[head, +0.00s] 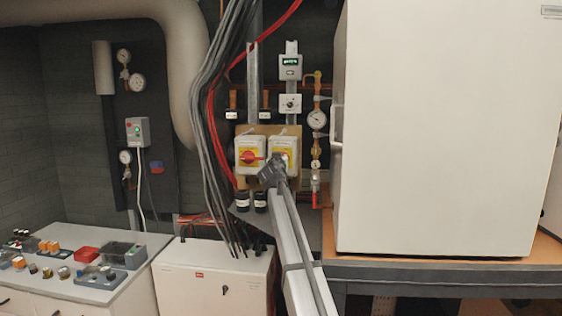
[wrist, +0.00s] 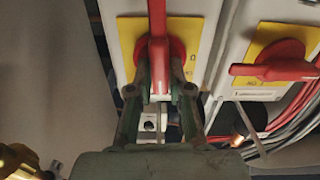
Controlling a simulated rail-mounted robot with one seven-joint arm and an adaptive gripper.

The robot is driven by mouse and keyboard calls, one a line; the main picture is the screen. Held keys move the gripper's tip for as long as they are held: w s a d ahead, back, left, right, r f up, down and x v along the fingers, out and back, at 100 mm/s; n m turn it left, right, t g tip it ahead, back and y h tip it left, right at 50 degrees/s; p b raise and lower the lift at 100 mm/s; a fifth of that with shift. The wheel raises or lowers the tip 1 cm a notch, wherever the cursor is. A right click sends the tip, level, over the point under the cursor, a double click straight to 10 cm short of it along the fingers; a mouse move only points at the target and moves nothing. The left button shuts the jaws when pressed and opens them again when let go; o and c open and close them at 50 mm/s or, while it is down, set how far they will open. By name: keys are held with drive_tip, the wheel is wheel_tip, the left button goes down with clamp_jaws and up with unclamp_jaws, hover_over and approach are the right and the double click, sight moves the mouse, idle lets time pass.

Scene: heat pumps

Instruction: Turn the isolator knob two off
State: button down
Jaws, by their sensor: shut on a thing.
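Two white isolator boxes with yellow plates and red knobs are side by side on the wall board. In the head view, the left isolator knob (head: 250,157) has its handle lying across. The right isolator (head: 284,148) is partly hidden by my gripper (head: 272,174). In the wrist view, my gripper (wrist: 160,82) is shut on the red handle of that isolator's knob (wrist: 158,35). This handle runs up and down the picture, lengthwise along its box. The neighbouring isolator knob (wrist: 278,68) shows at the right, its handle lying across. I cannot clearly read the plate labels.
Grey and red cables (head: 222,110) hang just left of the isolators. A gauge and copper pipe (head: 317,120) are close on the right. A large white cabinet (head: 440,130) stands further right. A white box (head: 213,275) stands below the cables.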

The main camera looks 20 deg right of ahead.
drive_tip(key=shift+w+a+f+n+b, duration=0.15)
drive_tip(key=shift+n+b, duration=0.2)
drive_tip(key=shift+n, duration=4)
drive_tip(key=shift+a+f+n+b, duration=0.1)
drive_tip(key=shift+n+b, duration=0.25)
drive_tip(key=shift+n, duration=4)
drive_tip(key=c, duration=1.1)
unclamp_jaws()
